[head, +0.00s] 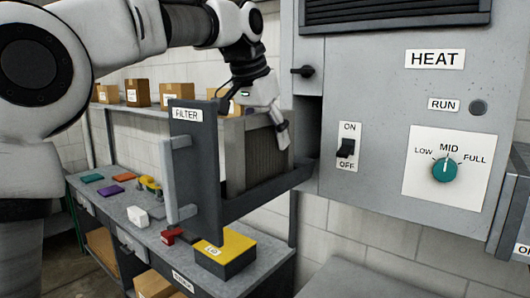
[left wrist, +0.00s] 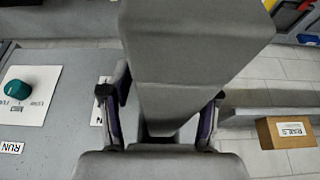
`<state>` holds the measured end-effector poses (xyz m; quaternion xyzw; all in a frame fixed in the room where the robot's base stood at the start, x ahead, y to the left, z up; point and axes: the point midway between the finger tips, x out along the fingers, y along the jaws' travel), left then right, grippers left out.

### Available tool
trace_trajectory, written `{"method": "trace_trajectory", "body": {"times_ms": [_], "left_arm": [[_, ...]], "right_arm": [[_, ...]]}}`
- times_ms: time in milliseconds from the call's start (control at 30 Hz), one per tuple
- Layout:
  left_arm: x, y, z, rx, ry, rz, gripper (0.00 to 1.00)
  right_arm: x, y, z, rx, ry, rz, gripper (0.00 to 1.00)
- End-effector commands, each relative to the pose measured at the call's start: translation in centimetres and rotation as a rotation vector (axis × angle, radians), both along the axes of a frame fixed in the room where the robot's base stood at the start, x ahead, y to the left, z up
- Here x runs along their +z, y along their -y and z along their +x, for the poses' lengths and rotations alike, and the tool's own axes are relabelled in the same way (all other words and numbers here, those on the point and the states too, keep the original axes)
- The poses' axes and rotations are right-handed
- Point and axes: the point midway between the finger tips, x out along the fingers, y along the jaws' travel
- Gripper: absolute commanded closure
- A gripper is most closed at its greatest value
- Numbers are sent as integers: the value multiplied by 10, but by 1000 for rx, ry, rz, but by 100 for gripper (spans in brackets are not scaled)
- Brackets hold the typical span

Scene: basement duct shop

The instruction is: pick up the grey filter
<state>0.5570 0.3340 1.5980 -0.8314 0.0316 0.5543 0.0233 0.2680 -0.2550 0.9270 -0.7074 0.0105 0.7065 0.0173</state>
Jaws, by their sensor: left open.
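The grey filter (head: 262,158) is a pleated block in a light frame. It stands upright in the pulled-out drawer (head: 207,190), whose front is labelled FILTER. My left gripper (head: 256,112) is above it, pointing down and open. One finger hangs at the filter's right side; the other is partly hidden behind the drawer front. In the left wrist view, my left gripper's two fingers (left wrist: 160,118) are apart, with a grey body between them, most likely the filter (left wrist: 168,108). I cannot tell whether either finger touches it. My right gripper is not in view.
The heater cabinet (head: 385,60) with an ON/OFF switch (head: 347,147) and a teal dial (head: 445,170) is right of the drawer. A workbench (head: 110,205) below holds a yellow-topped box (head: 226,252) and small coloured items. Cardboard boxes (head: 138,92) stand on a shelf behind.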

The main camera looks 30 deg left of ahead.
Motion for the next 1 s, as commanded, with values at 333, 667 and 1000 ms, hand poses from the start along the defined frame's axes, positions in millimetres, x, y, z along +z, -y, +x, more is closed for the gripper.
{"method": "trace_trajectory", "body": {"times_ms": [333, 667, 1000], "left_arm": [[-2, 0, 0, 1, -1, -1, 40], [-5, 0, 0, 1, -1, -1, 40], [-5, 0, 0, 1, -1, -1, 96]], "right_arm": [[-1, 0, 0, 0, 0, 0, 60], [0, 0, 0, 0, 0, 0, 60], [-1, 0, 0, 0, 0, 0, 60]]}}
